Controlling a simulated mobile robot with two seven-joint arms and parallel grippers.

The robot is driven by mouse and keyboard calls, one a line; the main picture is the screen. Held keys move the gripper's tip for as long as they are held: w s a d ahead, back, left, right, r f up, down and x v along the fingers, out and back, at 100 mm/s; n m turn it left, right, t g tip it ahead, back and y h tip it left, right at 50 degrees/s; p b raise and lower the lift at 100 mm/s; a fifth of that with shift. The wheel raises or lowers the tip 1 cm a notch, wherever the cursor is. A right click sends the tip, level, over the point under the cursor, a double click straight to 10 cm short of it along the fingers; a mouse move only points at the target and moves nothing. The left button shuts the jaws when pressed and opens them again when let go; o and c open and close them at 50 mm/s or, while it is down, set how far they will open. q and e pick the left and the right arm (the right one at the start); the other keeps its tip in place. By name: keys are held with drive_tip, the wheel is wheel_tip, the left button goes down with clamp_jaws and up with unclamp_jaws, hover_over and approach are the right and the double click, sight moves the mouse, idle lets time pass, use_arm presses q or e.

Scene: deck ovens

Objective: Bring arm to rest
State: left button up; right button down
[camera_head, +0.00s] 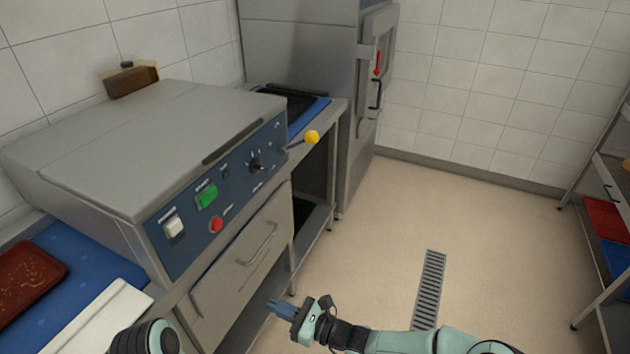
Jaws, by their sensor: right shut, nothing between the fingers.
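My right gripper (284,309) is at the bottom middle, on an arm that comes in from the lower right. It is shut and empty, with its fingers pointing left in front of the open space under the counter. It looks apart from the drawer front (243,268). A rounded dark and pale green part of my left arm (146,340) shows at the bottom left edge; its gripper is out of the picture.
A steel deck oven (150,130) with a blue control panel (190,215) and a yellow-knobbed lever (312,137) stands at left. A red tray (28,280) lies on a blue surface. A shelf rack (608,170) stands at right. The floor (490,250) between is clear, with a drain grate (428,290).

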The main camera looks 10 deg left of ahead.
drive_tip(key=s+d+f+n+g+h+p, duration=0.3)
drive_tip(key=s+d+f+n+g+h, duration=0.15)
drive_tip(key=s+f, duration=0.35)
drive_tip(key=s+d+f+n+g+h+p, duration=0.3)
drive_tip(key=s+d+f, duration=0.35)
drive_tip(key=s, duration=0.25)
use_arm(q)
wheel_tip(320, 180, up, 13)
drive_tip(key=p, duration=0.7)
drive_tip(key=shift+w+g, duration=0.25)
drive_tip(key=shift+g, duration=0.05)
use_arm(e)
drive_tip(key=s+d+f+n+h, duration=0.1)
drive_tip(key=s+d+n+h, duration=0.5)
drive_tip(key=s+d+n, duration=0.4)
drive_tip(key=s+d+t, duration=0.1)
drive_tip(key=s+d, duration=0.1)
drive_tip(key=d, duration=0.3)
drive_tip(key=shift+d+f, duration=0.15)
drive_tip(key=shift+f, duration=0.25)
use_arm(q)
drive_tip(key=shift+f, duration=0.1)
